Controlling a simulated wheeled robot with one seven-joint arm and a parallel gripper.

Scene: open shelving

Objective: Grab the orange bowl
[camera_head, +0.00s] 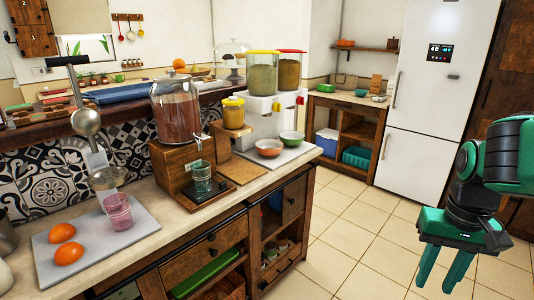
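The orange bowl (268,148) sits upright near the right end of the counter, on a light mat in front of the drink dispenser. A green bowl (292,138) stands just to its right, close beside it. My gripper (442,274) hangs at the lower right of the view, over the tiled floor and well to the right of the counter. Its two green fingers point down with a gap between them, and nothing shows between them.
The counter (300,158) also holds a wooden dispenser stand (182,165), a glass, a pink cup (118,210) and two oranges (66,243) on a grey board. A white fridge (425,90) stands behind. The tiled floor (345,235) between counter and gripper is clear.

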